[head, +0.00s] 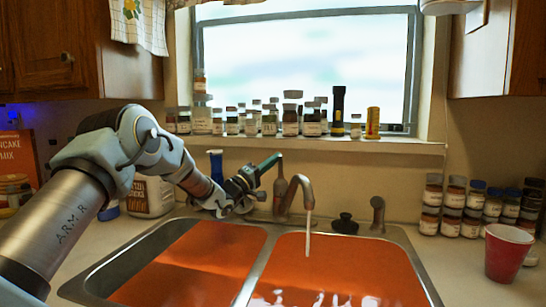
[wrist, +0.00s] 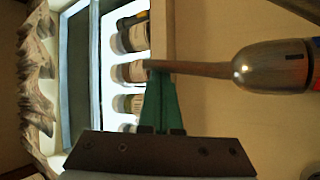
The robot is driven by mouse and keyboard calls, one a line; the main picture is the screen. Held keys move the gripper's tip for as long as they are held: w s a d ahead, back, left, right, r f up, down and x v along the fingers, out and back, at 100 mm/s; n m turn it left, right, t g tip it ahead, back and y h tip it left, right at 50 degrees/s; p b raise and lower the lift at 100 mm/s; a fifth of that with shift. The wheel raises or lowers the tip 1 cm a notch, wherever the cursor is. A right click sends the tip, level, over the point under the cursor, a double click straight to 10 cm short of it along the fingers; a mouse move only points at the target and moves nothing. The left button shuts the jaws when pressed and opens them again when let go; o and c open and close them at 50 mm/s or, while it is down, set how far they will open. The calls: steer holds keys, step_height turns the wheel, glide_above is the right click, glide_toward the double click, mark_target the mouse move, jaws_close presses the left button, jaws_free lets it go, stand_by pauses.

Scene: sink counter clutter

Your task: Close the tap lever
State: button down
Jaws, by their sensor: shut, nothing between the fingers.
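The tap's curved spout (head: 301,187) stands at the back of the sink, with a pale stream of water (head: 308,236) falling from it. The tap lever (head: 280,166) points upright from its rounded metal body, just left of the spout. In the wrist view the lever (wrist: 195,69) runs sideways from the shiny body (wrist: 270,68). My gripper (head: 277,158) comes from the left with its green fingers together and empty. In the wrist view the fingertips (wrist: 149,68) overlap the lever's thin end; I cannot tell if they touch it.
The double sink (head: 262,250) has orange basins. Several jars (head: 290,122) line the windowsill (head: 300,143) behind the tap. A black stopper (head: 345,224) and a short metal fixture (head: 377,212) stand right of the spout. A red cup (head: 507,255) is at the far right.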

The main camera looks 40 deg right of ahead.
steer(key=shift+f+b, duration=0.2)
steer(key=shift+b, duration=0.25)
steer(key=m+g+b, duration=0.1)
steer(key=b, duration=0.1)
steer(key=s+a+m+h+b, duration=0.1)
steer(key=b, duration=0.2)
steer(key=shift+f+m+g, duration=0.15)
steer(key=shift+m+g, duration=0.15)
steer(key=shift+g, duration=0.1)
